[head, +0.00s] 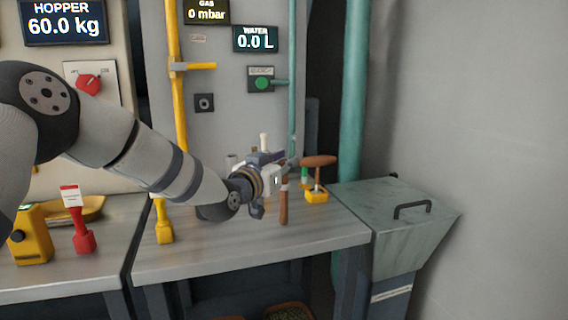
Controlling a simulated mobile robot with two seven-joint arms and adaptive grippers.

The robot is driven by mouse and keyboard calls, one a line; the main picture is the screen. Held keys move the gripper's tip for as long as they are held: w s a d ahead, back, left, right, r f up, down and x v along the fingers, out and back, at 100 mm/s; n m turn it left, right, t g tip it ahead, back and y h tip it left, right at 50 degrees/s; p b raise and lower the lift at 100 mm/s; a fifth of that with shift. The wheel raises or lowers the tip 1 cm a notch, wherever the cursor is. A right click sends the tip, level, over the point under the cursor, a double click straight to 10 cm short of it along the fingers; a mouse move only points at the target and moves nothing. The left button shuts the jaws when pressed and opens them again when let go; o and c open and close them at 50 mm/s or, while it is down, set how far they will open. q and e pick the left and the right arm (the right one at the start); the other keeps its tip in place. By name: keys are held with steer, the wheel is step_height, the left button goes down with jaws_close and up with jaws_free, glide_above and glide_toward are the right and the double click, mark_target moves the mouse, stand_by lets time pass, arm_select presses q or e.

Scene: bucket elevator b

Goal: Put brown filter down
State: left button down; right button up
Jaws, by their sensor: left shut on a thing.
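My left gripper (284,176) is at the middle of the view, over the right part of the metal bench. It is shut on a brown piece, which I take as the brown filter (283,206); its long brown part hangs upright below the jaws. Its lower end is close to the bench top, and I cannot tell if it touches. The jaws hide its upper part. A flat brown oval (318,161) shows just right of the gripper, above a yellow block (316,196); I cannot tell if it belongs to the filter. My right gripper is not in view.
The metal bench (220,258) has free room at its front. A yellow tool (164,224) and a red tool (82,238) stand to the left. A green-grey lidded bin (385,220) adjoins the bench at right. Pipes and a grey panel (222,105) rise behind.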

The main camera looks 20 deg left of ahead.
arm_select(q)
steer(key=shift+f, duration=0.2)
steer(key=c, duration=1.5)
jaws_free()
steer(key=shift+o, duration=0.2)
steer(key=shift+r, duration=0.1)
steer(key=shift+s+r, duration=0.25)
steer(key=s+a+p, duration=0.2)
steer(key=s, duration=0.9)
steer(key=shift+s+a+f, duration=0.15)
steer(key=shift+s, duration=0.05)
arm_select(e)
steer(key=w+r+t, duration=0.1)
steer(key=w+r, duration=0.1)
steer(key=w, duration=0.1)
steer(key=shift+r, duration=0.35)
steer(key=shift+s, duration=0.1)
